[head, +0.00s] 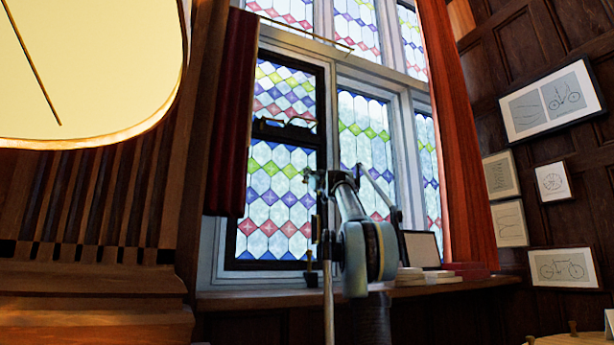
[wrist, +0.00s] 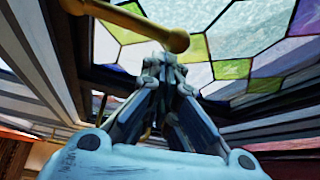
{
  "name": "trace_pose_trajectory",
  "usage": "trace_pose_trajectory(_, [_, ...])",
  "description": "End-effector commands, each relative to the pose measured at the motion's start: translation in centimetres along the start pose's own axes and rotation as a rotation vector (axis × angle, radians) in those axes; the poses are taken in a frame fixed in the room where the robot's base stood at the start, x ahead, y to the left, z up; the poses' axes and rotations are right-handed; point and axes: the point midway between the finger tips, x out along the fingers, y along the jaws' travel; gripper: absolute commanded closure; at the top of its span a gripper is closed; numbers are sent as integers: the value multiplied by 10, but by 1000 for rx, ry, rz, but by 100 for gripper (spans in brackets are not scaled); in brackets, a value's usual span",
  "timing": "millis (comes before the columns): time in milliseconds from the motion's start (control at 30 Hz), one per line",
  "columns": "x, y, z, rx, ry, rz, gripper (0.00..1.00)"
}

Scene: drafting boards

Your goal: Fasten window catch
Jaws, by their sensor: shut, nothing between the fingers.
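The stained-glass window (head: 272,195) with a dark frame stands behind my arm in the head view. Its coloured panes also fill the top of the wrist view (wrist: 255,50). A brass rod with a rounded end (wrist: 135,22), which may be the catch handle, crosses the upper left of the wrist view. My gripper (wrist: 165,62) is shut and empty, its fingertips just below the rod's rounded end in the picture. I cannot tell whether they touch. In the head view my arm stands before the window, and the catch cannot be made out clearly.
A sill (head: 435,285) with books (head: 410,274) and a leaning frame (head: 421,249) runs under the window. Red curtains (head: 452,140) hang at the sides. A large lampshade (head: 90,70) fills the upper left. Framed drawings (head: 551,101) hang on the right wall.

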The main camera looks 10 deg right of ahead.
Motion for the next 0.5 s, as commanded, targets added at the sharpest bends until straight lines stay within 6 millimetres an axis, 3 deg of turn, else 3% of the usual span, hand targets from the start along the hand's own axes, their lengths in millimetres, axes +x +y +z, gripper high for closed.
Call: trace_pose_trajectory(500, [-3,0,8,0,0,0,100])
